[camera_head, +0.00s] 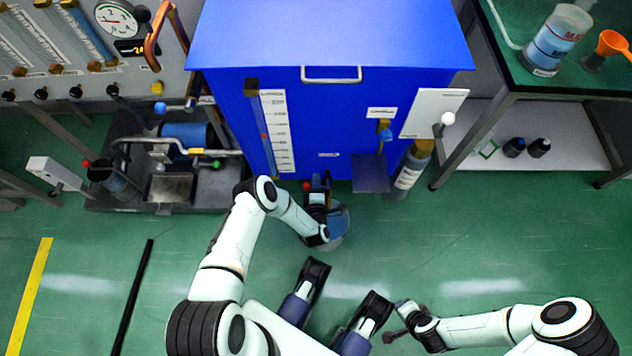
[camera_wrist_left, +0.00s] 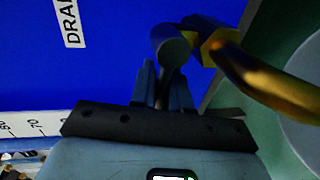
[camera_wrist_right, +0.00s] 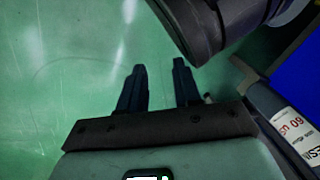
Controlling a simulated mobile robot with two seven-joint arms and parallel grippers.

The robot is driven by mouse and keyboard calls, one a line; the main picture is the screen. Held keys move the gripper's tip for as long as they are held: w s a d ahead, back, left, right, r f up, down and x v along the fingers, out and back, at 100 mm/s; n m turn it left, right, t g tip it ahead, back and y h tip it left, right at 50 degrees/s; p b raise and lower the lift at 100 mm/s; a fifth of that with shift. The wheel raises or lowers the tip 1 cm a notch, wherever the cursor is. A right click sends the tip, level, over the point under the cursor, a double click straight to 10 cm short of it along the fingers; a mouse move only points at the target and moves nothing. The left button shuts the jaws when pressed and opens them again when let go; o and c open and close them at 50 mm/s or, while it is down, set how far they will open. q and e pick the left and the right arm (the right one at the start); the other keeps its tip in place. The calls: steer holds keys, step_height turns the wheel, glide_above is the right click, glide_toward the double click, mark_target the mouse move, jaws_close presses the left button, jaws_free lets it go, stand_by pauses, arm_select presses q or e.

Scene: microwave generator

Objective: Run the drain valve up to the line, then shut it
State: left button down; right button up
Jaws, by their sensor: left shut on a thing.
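My left gripper (camera_head: 318,200) is at the low front of the blue tank (camera_head: 330,40). In the left wrist view its fingers (camera_wrist_left: 166,85) are closed on the grey handle (camera_wrist_left: 172,46) of the drain valve, beside the brass valve body and spout (camera_wrist_left: 262,80). A clear round container (camera_head: 338,226) stands on the floor below, partly hidden by my arm; its rim side also shows in the left wrist view (camera_wrist_left: 306,85). I cannot make out its level or a line on it. My right gripper (camera_head: 395,322) is open and empty over the floor; its parted fingers show in the right wrist view (camera_wrist_right: 158,85).
A scale strip (camera_head: 277,130) with a red mark is on the tank front. A grey bottle (camera_head: 411,168) stands right of the tank. A pump rig (camera_head: 180,160) is at left, and a bench (camera_head: 510,75) at right. The green floor in front is mostly clear.

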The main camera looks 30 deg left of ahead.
arm_select(q)
steer(key=shift+r+m+p, duration=0.4)
steer(key=shift+m, duration=0.5)
arm_select(e)
steer(key=shift+w+a+r+t, duration=0.2)
steer(key=shift+w+r+t, duration=0.2)
steer(key=shift+w+r, duration=0.7)
arm_select(q)
steer(key=c, duration=1.2)
jaws_free()
steer(key=shift+w, duration=0.1)
arm_select(e)
steer(key=shift+s+f, duration=0.1)
